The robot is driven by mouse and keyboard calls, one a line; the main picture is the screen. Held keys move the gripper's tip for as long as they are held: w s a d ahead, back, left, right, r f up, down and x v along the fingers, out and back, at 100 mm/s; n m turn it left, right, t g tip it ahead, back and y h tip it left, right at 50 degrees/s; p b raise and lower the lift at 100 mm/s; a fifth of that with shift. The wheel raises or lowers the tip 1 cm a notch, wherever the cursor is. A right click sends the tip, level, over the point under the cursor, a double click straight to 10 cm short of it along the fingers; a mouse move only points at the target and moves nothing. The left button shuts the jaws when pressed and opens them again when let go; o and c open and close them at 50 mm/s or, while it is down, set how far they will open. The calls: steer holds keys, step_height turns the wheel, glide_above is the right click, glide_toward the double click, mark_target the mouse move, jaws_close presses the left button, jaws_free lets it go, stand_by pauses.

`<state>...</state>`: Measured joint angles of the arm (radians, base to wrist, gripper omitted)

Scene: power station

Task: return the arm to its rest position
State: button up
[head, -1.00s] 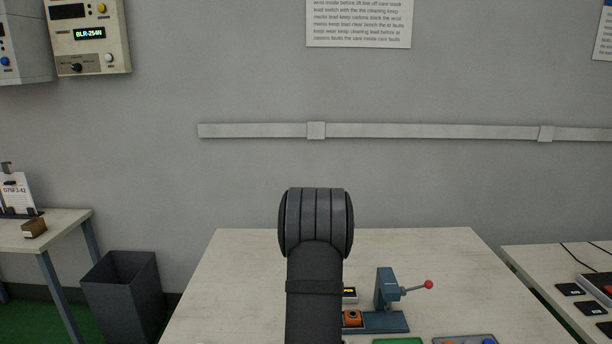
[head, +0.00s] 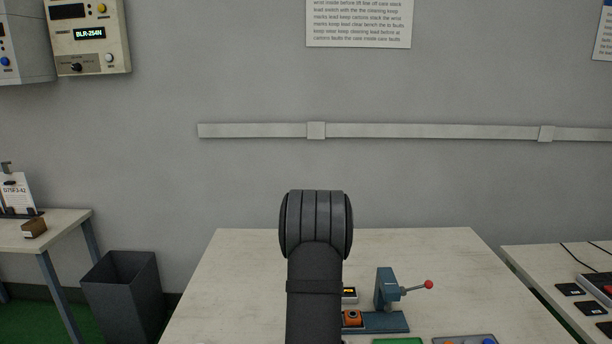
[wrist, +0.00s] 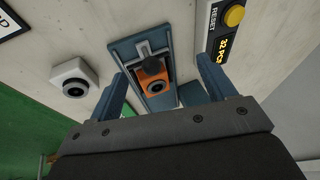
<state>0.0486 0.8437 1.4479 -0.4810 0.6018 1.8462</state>
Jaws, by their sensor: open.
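My arm (head: 315,290) rises in front of the bench in the head view, and its dark rounded joint is at the top. My gripper (wrist: 162,68) shows only in the wrist view; the arm hides it in the head view. Its two blue-grey fingers are apart with nothing held between them. Beyond the fingers, an orange block (wrist: 152,78) with a dark round hole sits in a blue fixture. In the head view the orange block (head: 352,318) sits at the foot of the blue press (head: 386,290) with a red-knobbed lever, just right of my arm.
A display box with a yellow reset button (wrist: 233,16) stands beside the fixture. A white block with a dark round top (wrist: 75,80) is on the other side. A bin (head: 122,295) stands left of the bench (head: 240,262). The bench's back right is clear.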

step_height(320, 180, down, 4)
steer(key=shift+r, duration=0.25)
steer(key=shift+d, duration=0.15)
step_height(320, 180, up, 7)
steer(key=shift+r, duration=0.1)
step_height(320, 180, down, 7)
steer(key=shift+r, duration=0.1)
steer(key=d, duration=1.1)
steer(key=shift+s+f, duration=0.1)
steer(key=shift+f, duration=0.1)
steer(key=shift+v, duration=0.95)
steer(key=shift+s+a+r, duration=0.1)
steer(key=shift+a+r, duration=0.1)
steer(key=shift+r, duration=0.3)
